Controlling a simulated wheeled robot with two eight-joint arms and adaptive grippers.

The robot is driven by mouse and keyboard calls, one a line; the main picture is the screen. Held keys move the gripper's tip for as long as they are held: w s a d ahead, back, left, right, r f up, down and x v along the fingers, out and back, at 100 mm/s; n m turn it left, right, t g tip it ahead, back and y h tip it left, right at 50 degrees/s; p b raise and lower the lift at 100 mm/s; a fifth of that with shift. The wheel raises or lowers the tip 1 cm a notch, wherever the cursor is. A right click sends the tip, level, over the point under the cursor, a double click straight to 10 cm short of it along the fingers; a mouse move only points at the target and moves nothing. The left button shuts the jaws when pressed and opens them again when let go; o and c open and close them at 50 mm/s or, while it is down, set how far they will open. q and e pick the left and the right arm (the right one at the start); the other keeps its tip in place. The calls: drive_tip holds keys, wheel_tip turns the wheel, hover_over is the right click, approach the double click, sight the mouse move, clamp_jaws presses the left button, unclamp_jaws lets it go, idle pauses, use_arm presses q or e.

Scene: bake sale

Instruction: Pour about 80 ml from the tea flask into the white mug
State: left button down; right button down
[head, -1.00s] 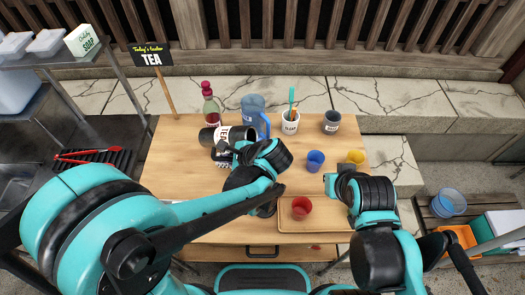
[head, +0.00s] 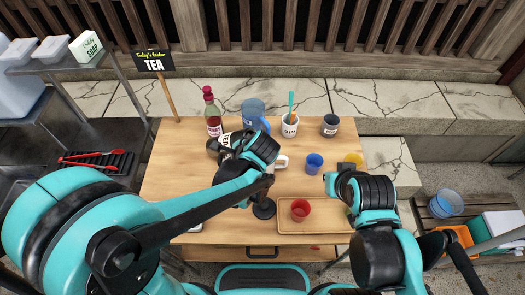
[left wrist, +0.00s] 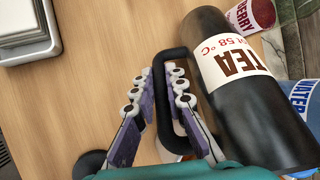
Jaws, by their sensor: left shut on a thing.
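The tea flask (head: 229,141) is black with a white TEA label and lies tilted over on its side above the table's left half. My left gripper (left wrist: 168,90) is shut on the flask's black handle (left wrist: 163,110) in the left wrist view. In the head view the arm hides most of the gripper and part of the flask.
A berry bottle (head: 213,118), water jug (head: 252,109), utensil mug (head: 290,127) and grey mug (head: 330,126) stand along the back. Blue (head: 314,163) and yellow (head: 354,159) cups stand right. A red cup (head: 300,210) sits on a wooden tray (head: 325,226). A dark round object (head: 263,209) is beside it.

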use_arm(q)
drive_tip(key=shift+s+d+g+h, duration=0.1)
drive_tip(key=shift+d+g+h, duration=0.15)
drive_tip(key=shift+h, duration=0.25)
drive_tip(key=h+p, duration=0.1)
drive_tip(key=r+g+p, duration=0.1)
drive_tip(key=shift+d+r+h+p, duration=0.2)
drive_tip(key=shift+d+h+p, duration=0.1)
drive_tip(key=shift+h+p, duration=0.1)
drive_tip(key=shift+a+r+g+h+p, duration=0.25)
drive_tip(key=shift+g+h+p, duration=0.1)
drive_tip(key=shift+h, duration=0.45)
drive_tip(key=shift+r+g+h, duration=0.25)
drive_tip(key=shift+g+h, duration=0.25)
drive_tip(key=shift+h, duration=0.7)
drive_tip(key=shift+r+m+g+h+b, duration=0.15)
drive_tip(key=shift+g+h+b, duration=0.15)
drive_tip(key=shift+h, duration=0.4)
drive_tip(key=shift+r+m+g+h+b, duration=0.1)
drive_tip(key=shift+m+g+h+b, duration=0.2)
drive_tip(key=shift+h, duration=0.4)
